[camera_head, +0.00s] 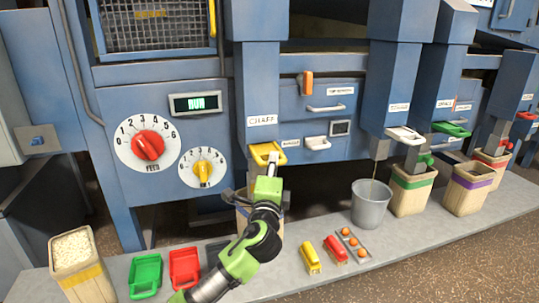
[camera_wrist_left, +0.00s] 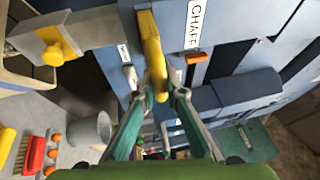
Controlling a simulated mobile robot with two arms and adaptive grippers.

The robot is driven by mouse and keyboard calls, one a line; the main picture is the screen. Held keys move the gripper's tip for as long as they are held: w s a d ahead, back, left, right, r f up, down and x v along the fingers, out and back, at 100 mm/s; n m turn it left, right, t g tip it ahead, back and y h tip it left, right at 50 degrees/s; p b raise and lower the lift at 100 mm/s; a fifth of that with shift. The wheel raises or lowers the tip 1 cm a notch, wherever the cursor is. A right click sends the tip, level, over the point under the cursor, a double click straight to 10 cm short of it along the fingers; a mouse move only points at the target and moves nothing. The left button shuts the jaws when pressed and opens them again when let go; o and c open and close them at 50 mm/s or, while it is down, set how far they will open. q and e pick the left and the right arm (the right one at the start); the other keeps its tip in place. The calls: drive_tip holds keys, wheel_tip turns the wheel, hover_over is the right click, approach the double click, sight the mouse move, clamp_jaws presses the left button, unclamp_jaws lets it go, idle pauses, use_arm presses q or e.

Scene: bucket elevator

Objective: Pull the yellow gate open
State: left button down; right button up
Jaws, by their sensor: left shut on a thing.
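The yellow gate (camera_head: 266,151) sits at the mouth of the blue chute labelled CHAFF. In the left wrist view, the yellow gate (camera_wrist_left: 152,48) shows edge-on, with its lower end between my fingertips. My left gripper (camera_head: 272,165) reaches up to it from below. In the left wrist view my left gripper (camera_wrist_left: 162,92) is shut on the yellow gate. The gripper and arm cover part of the container under this chute. My right gripper is not in view.
A grey bucket (camera_head: 370,204) and a green-banded bin (camera_head: 412,192) stand to the right on the ledge (camera_head: 330,285). Green (camera_head: 146,274) and red (camera_head: 185,267) scoops lie at lower left. A yellow brush (camera_head: 310,258) and red brush (camera_head: 335,250) lie right of my arm.

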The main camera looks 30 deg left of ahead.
use_arm(q)
drive_tip(key=shift+s+d, duration=0.15)
drive_tip(key=shift+d, duration=0.1)
drive_tip(key=shift+f, duration=0.25)
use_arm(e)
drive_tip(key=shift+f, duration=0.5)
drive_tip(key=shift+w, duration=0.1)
use_arm(q)
drive_tip(key=c, duration=2.1)
unclamp_jaws()
drive_tip(key=shift+o, duration=0.3)
drive_tip(key=shift+s+d+r, duration=0.1)
drive_tip(key=shift+r, duration=0.1)
drive_tip(key=v, duration=1.2)
